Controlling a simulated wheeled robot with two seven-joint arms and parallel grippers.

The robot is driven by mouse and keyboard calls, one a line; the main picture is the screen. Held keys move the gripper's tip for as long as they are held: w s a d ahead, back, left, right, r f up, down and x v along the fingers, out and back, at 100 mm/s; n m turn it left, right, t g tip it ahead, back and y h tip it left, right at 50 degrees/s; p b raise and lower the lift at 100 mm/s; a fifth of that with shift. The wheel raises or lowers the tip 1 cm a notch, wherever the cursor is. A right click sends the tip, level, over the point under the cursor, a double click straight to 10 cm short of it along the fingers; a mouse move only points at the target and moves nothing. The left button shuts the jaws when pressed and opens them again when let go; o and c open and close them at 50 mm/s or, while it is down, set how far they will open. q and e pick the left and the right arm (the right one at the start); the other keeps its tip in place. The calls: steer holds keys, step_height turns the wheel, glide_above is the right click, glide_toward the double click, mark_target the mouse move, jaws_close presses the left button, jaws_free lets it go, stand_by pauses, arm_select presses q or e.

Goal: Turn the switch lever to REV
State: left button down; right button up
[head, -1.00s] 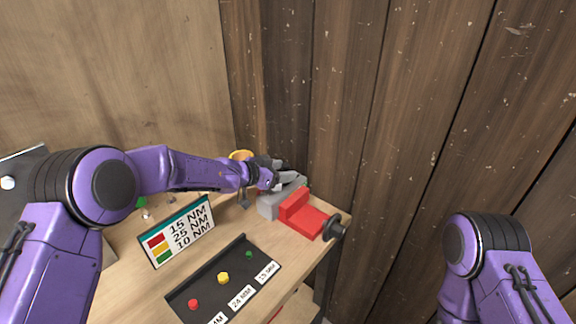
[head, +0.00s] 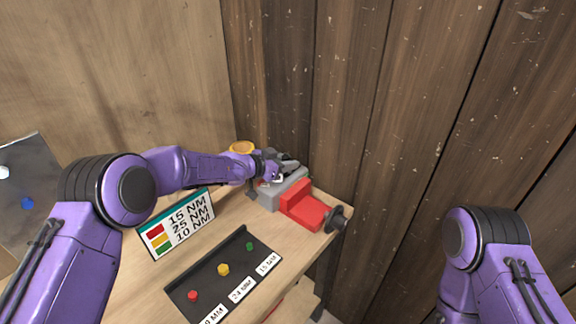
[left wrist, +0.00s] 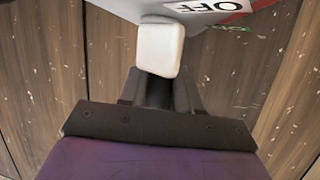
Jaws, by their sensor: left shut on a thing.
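A white block-shaped lever handle (left wrist: 160,50) shows in the left wrist view, at the tips of my left gripper (left wrist: 158,90). The dark fingers are closed around its near end. Behind it is a pale grey face with a white OFF label (left wrist: 229,4), a strip of red and a green mark (left wrist: 238,54) too small to read. In the head view my left gripper (head: 272,172) is at the back of the bench, beside a grey and red vise-like device (head: 303,206). The lever is not clear there. My right forearm is at lower right; its gripper is out of frame.
A torque sign (head: 178,224) stands on the bench. In front of it lies a black tray (head: 208,277) with red, yellow and green pieces. A yellow ring-like thing (head: 242,147) is behind my left wrist. A plank wall (head: 400,130) closes off the right.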

arm_select(q)
steer(key=shift+s+a+f+h+b, duration=0.1)
steer(key=shift+f+h+b, duration=0.2)
steer(key=shift+b, duration=0.2)
steer(key=shift+s+r, duration=0.1)
steer(key=shift+r, duration=0.05)
steer(key=shift+r+t, duration=0.15)
steer(key=shift+t, duration=0.15)
arm_select(e)
step_height(320, 180, down, 3)
steer(key=shift+r, duration=0.2)
arm_select(q)
steer(key=c, duration=0.8)
jaws_free()
steer(key=shift+s, duration=0.1)
steer(key=shift+c, duration=0.2)
steer(key=shift+s+a, duration=0.1)
steer(key=shift+a, duration=0.15)
steer(key=b+v, duration=0.3)
steer(key=v, duration=0.7)
arm_select(e)
step_height(320, 180, down, 3)
steer(key=shift+r, duration=0.15)
